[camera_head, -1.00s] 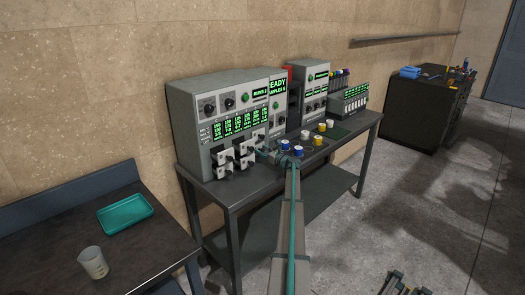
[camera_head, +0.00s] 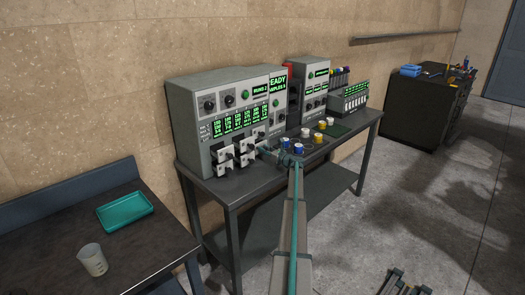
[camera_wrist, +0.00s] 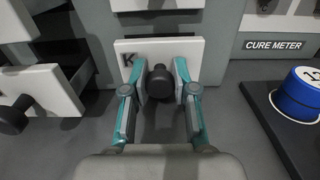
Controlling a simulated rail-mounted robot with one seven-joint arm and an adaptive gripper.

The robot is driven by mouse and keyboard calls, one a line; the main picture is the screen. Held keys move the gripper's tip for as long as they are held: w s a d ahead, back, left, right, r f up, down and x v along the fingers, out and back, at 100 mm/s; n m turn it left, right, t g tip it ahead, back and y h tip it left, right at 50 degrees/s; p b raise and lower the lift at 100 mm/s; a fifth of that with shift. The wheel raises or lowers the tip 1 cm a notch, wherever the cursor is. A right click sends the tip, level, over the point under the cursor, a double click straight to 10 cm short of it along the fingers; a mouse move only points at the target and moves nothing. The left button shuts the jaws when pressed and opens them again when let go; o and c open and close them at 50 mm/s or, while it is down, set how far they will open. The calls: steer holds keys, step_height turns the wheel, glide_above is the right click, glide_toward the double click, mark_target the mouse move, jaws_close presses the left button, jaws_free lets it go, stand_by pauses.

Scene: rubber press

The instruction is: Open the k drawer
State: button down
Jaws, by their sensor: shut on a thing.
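The k drawer (camera_wrist: 133,76) has a white front marked "K" and a black knob (camera_wrist: 160,82), seen in the middle of the wrist view. My gripper (camera_wrist: 161,80) has its two teal-and-grey fingers closed on either side of that knob. The k drawer is hard to pick out there.
Another white drawer with a black knob (camera_wrist: 14,115) stands out close to my left finger. Several jars, including a yellow one (camera_head: 318,139), stand on the bench.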

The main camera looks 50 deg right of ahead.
steer(key=s, duration=0.2)
steer(key=shift+s+a, duration=0.2)
steer(key=shift+s, duration=0.1)
steer(key=shift+w, duration=0.15)
steer(key=c, duration=0.9)
jaws_free()
steer(key=s, duration=0.4)
steer(key=s+a, duration=0.1)
steer(key=s, duration=0.7)
steer(key=shift+a, duration=0.3)
